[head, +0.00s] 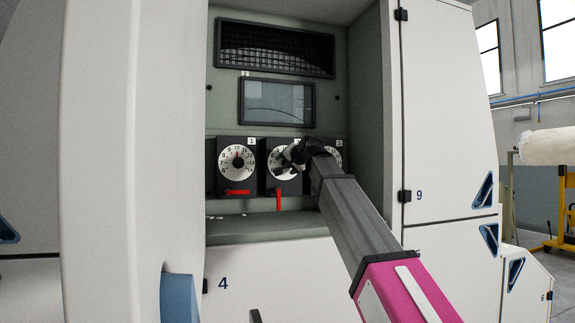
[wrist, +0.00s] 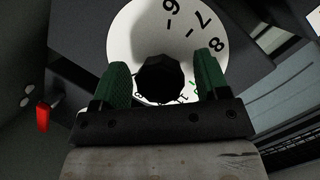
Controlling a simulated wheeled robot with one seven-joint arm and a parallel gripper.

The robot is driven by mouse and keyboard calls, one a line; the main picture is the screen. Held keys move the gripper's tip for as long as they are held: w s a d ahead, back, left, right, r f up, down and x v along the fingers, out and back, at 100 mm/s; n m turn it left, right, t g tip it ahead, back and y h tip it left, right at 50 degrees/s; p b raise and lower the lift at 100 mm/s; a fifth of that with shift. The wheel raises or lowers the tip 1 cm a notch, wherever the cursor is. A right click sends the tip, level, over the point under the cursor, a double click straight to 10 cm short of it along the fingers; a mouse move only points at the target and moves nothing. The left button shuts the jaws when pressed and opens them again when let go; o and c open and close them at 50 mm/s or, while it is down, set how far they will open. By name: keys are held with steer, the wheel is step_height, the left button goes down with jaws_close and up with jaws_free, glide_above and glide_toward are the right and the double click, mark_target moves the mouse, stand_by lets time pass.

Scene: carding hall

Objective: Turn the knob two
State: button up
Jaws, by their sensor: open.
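Three dials with white faces stand in a row on the machine panel. The left dial (head: 238,163) carries label 1 and has a black knob at its centre. The middle dial (head: 277,165) is partly hidden by my gripper (head: 291,158), as is its label. In the wrist view, the black knob (wrist: 160,80) sits on its white numbered dial face (wrist: 140,35). My gripper (wrist: 162,80) is open, with one green finger on each side of this knob. I cannot tell whether either finger touches it. A small green mark shows beside the right finger.
A red lever (head: 238,192) lies level under the left dial; another red lever (head: 279,198) hangs down under the middle one. The right dial (head: 338,156) is mostly behind my arm. Recess side walls stand left and right, with a ledge (head: 260,228) below.

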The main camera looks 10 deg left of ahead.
steer(key=shift+c, duration=0.3)
steer(key=c, duration=0.8)
steer(key=shift+c, duration=0.2)
steer(key=n+t+h, duration=0.1)
steer(key=n+h, duration=0.1)
steer(key=n, duration=0.2)
steer(key=shift+n, duration=0.3)
steer(key=n+h, duration=0.1)
steer(key=n, duration=0.1)
steer(key=n+t+h, duration=0.1)
steer(key=n, duration=0.1)
steer(key=shift+t, duration=0.3)
steer(key=o, duration=0.9)
